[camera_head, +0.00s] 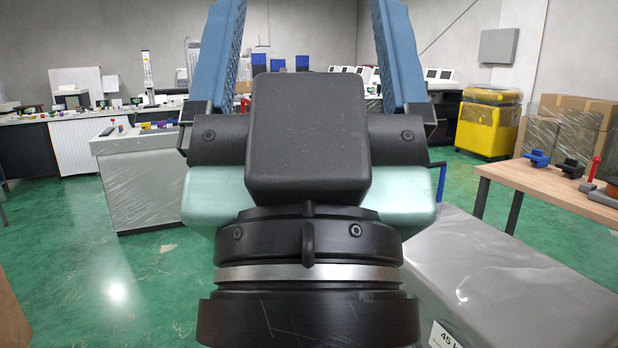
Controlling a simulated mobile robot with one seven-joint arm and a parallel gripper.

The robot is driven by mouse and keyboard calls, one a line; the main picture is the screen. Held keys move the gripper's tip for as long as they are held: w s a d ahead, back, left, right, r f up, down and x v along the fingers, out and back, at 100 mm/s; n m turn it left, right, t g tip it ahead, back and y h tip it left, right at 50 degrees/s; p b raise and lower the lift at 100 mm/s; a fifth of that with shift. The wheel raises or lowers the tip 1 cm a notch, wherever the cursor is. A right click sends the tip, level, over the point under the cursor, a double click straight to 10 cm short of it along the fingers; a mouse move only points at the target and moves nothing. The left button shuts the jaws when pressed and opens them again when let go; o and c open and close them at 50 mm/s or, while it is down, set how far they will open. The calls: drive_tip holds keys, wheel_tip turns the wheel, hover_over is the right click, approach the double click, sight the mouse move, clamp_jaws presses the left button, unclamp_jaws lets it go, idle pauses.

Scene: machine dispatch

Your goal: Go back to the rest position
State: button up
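My gripper (305,20) fills the middle of the head view, seen from behind its black body. Its two blue fingers stand wide apart and run up past the top edge, so their tips are out of view. Nothing shows between the visible parts of the fingers except the far room. A pale green part shows on both sides behind the black body; I cannot tell what it belongs to.
A wooden table (533,183) with blue, black and red items stands at the right. A plastic-wrapped grey block (500,275) is at the lower right. A wrapped counter (140,185) stands at the left, a yellow bin (487,125) at the back right. Green floor (130,275) is open at the lower left.

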wheel_tip(320, 180, up, 15)
drive_tip(key=p, duration=1.2)
drive_tip(key=shift+f, duration=0.2)
drive_tip(key=shift+w, duration=0.1)
